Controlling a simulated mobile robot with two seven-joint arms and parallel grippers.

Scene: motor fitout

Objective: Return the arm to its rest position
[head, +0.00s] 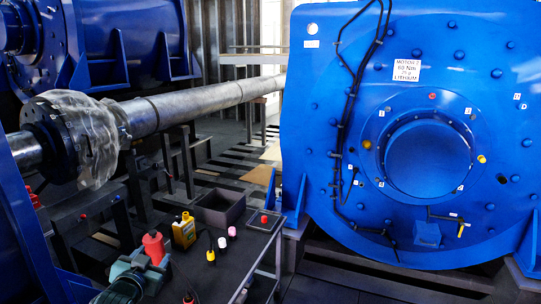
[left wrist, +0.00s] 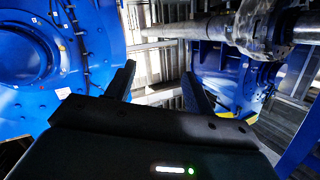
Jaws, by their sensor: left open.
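My left gripper (left wrist: 158,80) shows in the left wrist view, with its two dark fingers apart and nothing visible between them. No gripper can be made out clearly in the head view. My right gripper is not in view. The large blue motor (head: 425,160) fills the right of the head view, and its blue face also shows at the left of the left wrist view (left wrist: 32,55). The fingers appear clear of the motor and the shaft.
A long grey shaft (head: 200,103) with a plastic-wrapped flange crosses the left. Floor shows between them.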

